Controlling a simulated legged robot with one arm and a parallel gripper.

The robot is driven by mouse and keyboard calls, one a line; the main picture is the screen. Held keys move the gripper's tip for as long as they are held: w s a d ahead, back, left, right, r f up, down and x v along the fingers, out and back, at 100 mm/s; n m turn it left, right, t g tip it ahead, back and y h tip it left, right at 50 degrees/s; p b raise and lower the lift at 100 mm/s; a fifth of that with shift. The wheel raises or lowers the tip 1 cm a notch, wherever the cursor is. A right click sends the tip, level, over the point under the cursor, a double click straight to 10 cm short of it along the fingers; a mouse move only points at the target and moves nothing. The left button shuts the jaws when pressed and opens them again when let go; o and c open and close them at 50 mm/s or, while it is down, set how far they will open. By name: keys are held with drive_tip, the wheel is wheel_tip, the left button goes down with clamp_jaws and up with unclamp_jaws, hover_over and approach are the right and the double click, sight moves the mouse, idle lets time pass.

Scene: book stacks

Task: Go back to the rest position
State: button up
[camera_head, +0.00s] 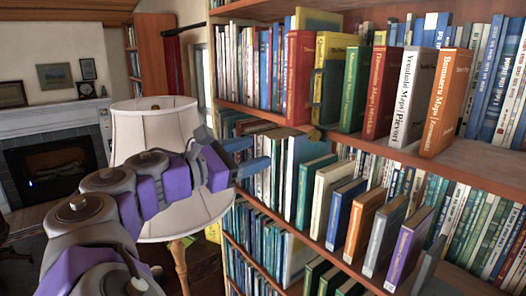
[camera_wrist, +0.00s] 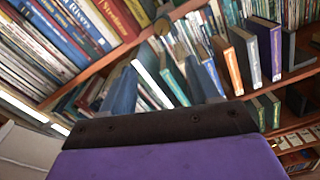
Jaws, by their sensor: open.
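My gripper (camera_head: 249,157) is at the end of my purple and grey arm, in front of the bookshelf (camera_head: 275,118). Its two blue fingers point right toward the shelf and are spread apart. In the wrist view my gripper (camera_wrist: 165,88) shows both fingers apart with nothing held between them. Books on the middle shelf appear beyond the fingers. I cannot tell whether a fingertip touches any book.
A white lampshade (camera_head: 152,128) stands close behind my arm. A fireplace (camera_head: 55,160) is at the far left. Upright books, such as an orange book (camera_head: 444,103) and a purple book (camera_head: 409,248), stand near the shelf edges. A dark bookend (camera_head: 428,268) is at lower right.

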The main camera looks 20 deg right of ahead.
drive_tip(key=shift+s+a, duration=0.2)
drive_tip(key=shift+a, duration=0.15)
drive_tip(key=shift+a, duration=0.15)
